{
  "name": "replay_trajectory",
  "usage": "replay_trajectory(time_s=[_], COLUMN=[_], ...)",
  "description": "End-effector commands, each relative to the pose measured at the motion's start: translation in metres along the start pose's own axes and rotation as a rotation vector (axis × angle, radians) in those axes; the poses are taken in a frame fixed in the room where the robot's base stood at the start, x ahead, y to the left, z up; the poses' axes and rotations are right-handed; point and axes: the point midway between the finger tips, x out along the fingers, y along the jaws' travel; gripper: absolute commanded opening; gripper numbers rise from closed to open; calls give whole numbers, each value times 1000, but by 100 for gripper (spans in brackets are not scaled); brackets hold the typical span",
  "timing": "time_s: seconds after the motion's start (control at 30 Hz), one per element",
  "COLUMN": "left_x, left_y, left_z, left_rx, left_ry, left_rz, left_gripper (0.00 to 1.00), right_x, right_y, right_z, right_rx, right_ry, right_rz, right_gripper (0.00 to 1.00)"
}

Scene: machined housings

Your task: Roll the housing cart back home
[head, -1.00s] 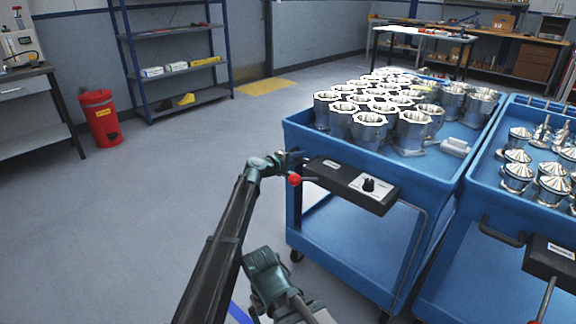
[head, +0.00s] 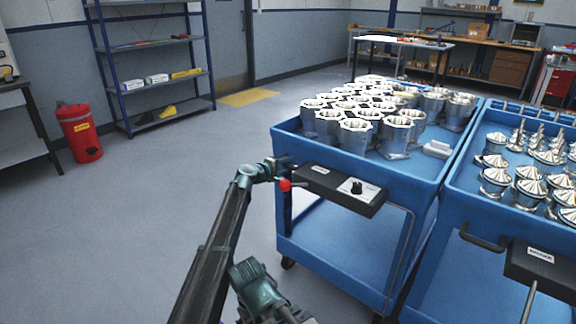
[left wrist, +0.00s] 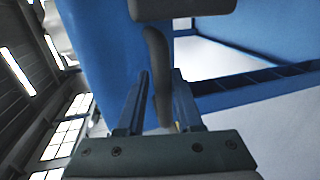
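The housing cart is blue, with two decks, and stands right of centre in the head view; its front wall (head: 300,148) faces me. Many shiny metal housings (head: 355,135) crowd its top tray. A dark console (head: 340,188) with a knob sits at its near edge, beside a red ball knob (head: 285,185). My left gripper (head: 278,165) is at the console's left end. In the left wrist view the cart's dark curved handle bar (left wrist: 155,50) passes between the closely spaced fingers of my left gripper (left wrist: 162,85), which look shut on it. My right gripper does not show.
A second blue cart (head: 460,215) with conical parts stands close on the right. A red bin (head: 80,133), a blue shelf rack (head: 155,88) and a yellow floor mat (head: 248,97) are at the left and back. The floor left of the cart is clear.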

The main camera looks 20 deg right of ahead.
Motion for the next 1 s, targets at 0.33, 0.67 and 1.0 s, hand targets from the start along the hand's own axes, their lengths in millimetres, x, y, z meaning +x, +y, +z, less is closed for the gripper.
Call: replay_trajectory(time_s=[0.33,0.67,1.0], left_x=[0,-48,-115], left_y=[-1,1,1], left_z=[-1,0,1], left_rx=[2,2,2], left_ry=[2,4,3], left_rz=[-2,-2,-1], left_gripper=[52,52,52], right_x=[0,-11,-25], right_y=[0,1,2], right_z=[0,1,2], right_rx=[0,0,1], right_ry=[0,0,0], right_rz=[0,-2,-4], right_gripper=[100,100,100])
